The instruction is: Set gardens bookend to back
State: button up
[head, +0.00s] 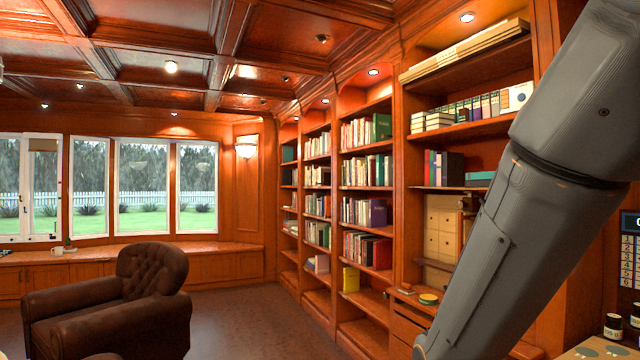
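My grey arm crosses the right side of the head view, and its lower end leaves the bottom edge. My gripper is out of view, so its fingers and anything in them are hidden. The nearest bookcase (470,132) stands behind my arm. On one of its shelves a dark upright block (450,169) stands beside a few coloured books (432,168). I cannot tell whether this block is a bookend. No bookend labelled gardens can be made out.
Tall bookcases with several books (366,171) line the right wall. A round yellow-green tin (429,299) sits on a low ledge. Small dark jars (613,327) stand at the lower right. A brown leather armchair (130,305) is at left; open floor (235,315) lies between.

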aim_at(327, 175)
jog(key=u, duration=0.05)
jog(key=i, duration=4.3)
jog(key=u, duration=0.5)
jog(key=i, duration=2.5)
jog(key=z, duration=1.1)
